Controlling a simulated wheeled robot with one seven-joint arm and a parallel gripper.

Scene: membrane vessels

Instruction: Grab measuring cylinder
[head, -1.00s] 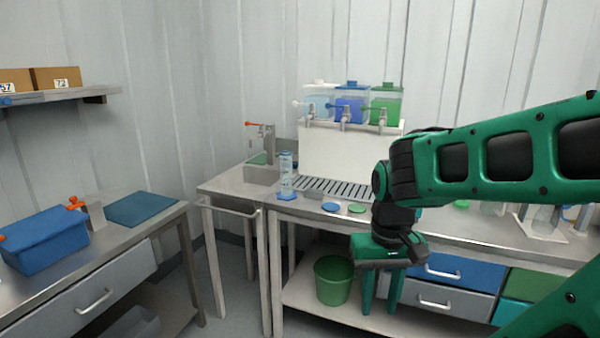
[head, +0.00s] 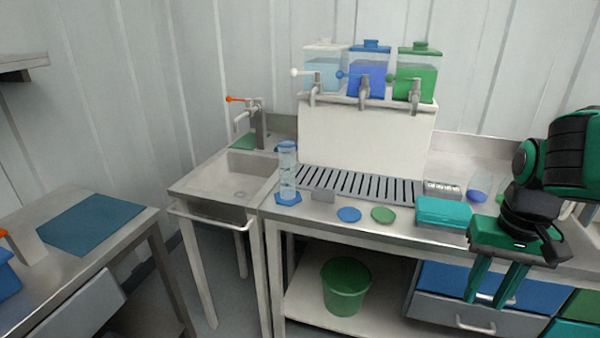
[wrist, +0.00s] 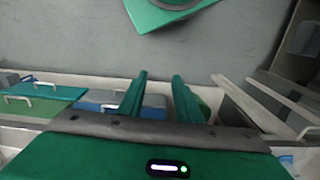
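The measuring cylinder (head: 288,171) is a clear upright cylinder with a blue foot and blue bands. It stands on the left front corner of the steel counter, just right of the sink, in the head view. My gripper (head: 494,300) hangs at the right, in front of the counter's front edge, pointing down, well to the right of the cylinder. Its two green fingers are apart with nothing between them. In the wrist view my gripper (wrist: 160,76) also shows parted, empty fingers. The cylinder does not show in the wrist view.
Three dispenser tanks (head: 369,76) stand behind the slotted drain grate (head: 360,185). A blue disc (head: 349,215), a green disc (head: 383,215) and a teal box (head: 443,212) lie on the counter between cylinder and gripper. A green bucket (head: 345,287) sits on the lower shelf.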

